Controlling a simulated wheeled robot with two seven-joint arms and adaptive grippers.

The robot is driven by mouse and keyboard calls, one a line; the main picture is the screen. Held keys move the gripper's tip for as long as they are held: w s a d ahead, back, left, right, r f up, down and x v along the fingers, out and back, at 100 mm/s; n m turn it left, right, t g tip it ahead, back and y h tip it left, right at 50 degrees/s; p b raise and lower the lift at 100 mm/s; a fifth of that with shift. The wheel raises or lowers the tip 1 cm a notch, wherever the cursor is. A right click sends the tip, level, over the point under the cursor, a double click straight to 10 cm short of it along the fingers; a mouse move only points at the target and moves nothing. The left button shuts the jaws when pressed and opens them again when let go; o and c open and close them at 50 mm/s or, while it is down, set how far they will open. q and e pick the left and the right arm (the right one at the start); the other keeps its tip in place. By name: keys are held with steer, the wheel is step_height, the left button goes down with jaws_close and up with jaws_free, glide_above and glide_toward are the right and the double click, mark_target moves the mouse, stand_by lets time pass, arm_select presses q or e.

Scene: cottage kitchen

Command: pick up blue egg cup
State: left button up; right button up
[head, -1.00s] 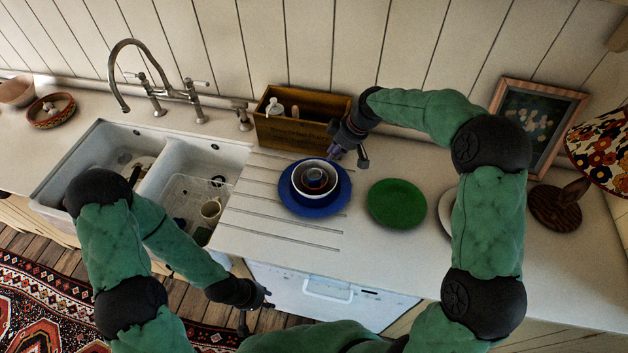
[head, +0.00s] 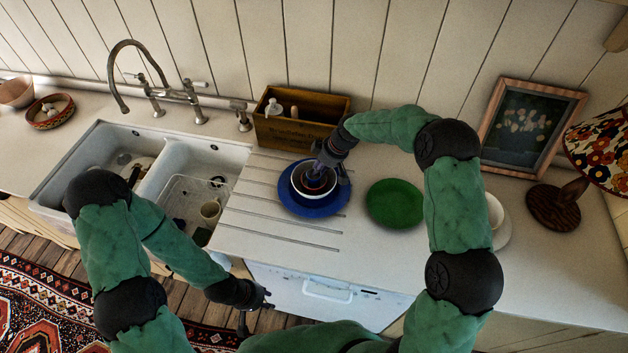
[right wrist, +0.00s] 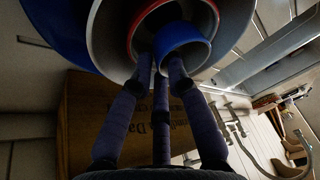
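The blue egg cup (right wrist: 183,42) shows in the right wrist view, inside a red-rimmed bowl (right wrist: 133,34) nested in a white bowl (right wrist: 103,38). The bowls stand on a blue plate (head: 298,207) on the counter. My right gripper (right wrist: 160,62) has its fingertips at the cup's rim, drawn towards each other but apart; whether they grip its wall is unclear. In the head view my right gripper (head: 322,172) reaches down into the white bowl (head: 299,184) and hides the cup. My left gripper (head: 258,309) is open and empty, low in front of the counter.
A wooden box (head: 297,124) stands close behind the plate. A green plate (head: 393,204) lies to the right, with a white cup (head: 494,211) beyond it. The double sink (head: 147,165) is on the left. The ribbed counter in front of the plate is clear.

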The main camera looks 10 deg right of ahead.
steer(key=shift+c, duration=0.3)
jaws_close()
steer(key=shift+r, duration=0.1)
steer(key=shift+w+r, duration=0.1)
steer(key=shift+r, duration=0.45)
steer(key=s+d+r, duration=0.2)
steer(key=s+r, duration=0.9)
steer(key=s, duration=0.3)
steer(key=shift+r, duration=0.35)
